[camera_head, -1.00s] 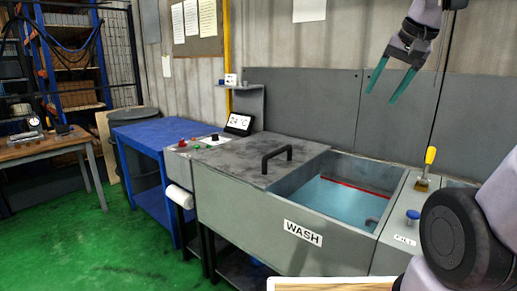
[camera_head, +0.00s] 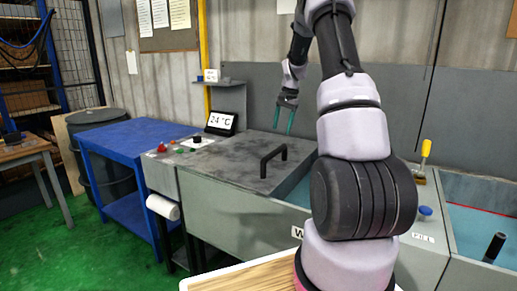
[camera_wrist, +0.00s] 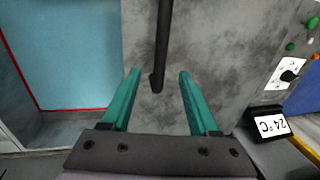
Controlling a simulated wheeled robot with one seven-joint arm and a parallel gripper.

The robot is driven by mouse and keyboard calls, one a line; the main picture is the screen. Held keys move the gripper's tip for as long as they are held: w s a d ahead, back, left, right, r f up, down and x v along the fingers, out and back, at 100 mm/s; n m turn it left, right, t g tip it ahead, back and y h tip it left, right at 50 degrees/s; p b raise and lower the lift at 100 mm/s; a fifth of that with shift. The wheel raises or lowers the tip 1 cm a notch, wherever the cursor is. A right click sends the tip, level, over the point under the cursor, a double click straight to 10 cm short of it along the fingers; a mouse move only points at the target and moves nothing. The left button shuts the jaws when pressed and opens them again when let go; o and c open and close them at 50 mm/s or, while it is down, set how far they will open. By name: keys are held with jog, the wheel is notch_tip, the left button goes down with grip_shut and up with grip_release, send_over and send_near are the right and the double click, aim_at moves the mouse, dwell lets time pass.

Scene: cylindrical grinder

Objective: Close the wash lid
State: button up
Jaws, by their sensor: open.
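The wash lid (camera_head: 235,157) is a flat grey panel covering the left part of the wash tank (camera_head: 225,205). Its black bar handle (camera_head: 272,160) stands up near the lid's right edge. The tank opening to the right of the lid shows blue water, and my arm hides much of it in the head view. My gripper (camera_head: 285,133) has green fingers and is open, above and behind the handle. In the wrist view, the handle (camera_wrist: 161,50) runs down from the top between the two open fingertips (camera_wrist: 158,75), apart from both. The lid surface (camera_wrist: 220,60) lies beyond.
A control panel (camera_head: 185,146) with buttons and a 24 °C display (camera_head: 221,123) sit left of the lid. A blue table (camera_head: 130,135) stands further left. A yellow-handled brush (camera_head: 424,155) and a second tank (camera_head: 480,225) are on the right.

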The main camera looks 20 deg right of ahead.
aim_at(276, 150)
jog(key=f, duration=0.3)
jog(key=w+a+f, duration=0.1)
jog(key=f, duration=0.3)
jog(key=w+f, duration=0.1)
jog(key=f, duration=0.2)
jog(key=shift+a+f, duration=0.25)
jog(key=shift+f, duration=0.15)
grip_shut()
jog(key=shift+s, duration=0.1)
dwell(0.9)
